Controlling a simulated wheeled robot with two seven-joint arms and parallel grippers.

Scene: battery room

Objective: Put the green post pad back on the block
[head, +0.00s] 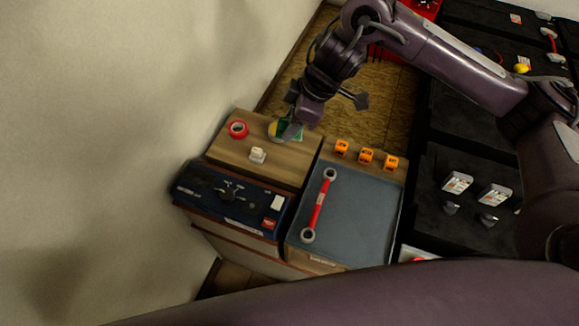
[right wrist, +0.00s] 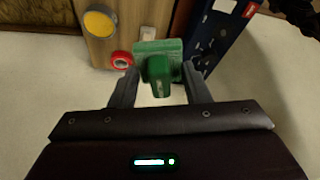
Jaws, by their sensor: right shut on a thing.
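The green post pad (right wrist: 172,48), a flat green piece with a darker green grip, shows between the fingers of my right gripper (right wrist: 160,88) in the right wrist view. My right gripper (head: 291,131) is shut on it, over the back right part of the wooden block (head: 225,150) in the head view. There only a bit of green shows beside the fingers. I cannot tell whether the pad touches the block. On the block are a red ring (head: 238,129), a small white piece (head: 257,155) and a yellow disc (right wrist: 100,22), partly hidden in the head view. My left gripper is not in view.
A dark blue panel (head: 215,190) lies in front of the block. To the right is a grey tray (head: 365,215) with a red double-ended wrench (head: 319,205), and several orange pieces (head: 366,156) behind it. Black batteries (head: 455,215) stand further right. A pale wall is left.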

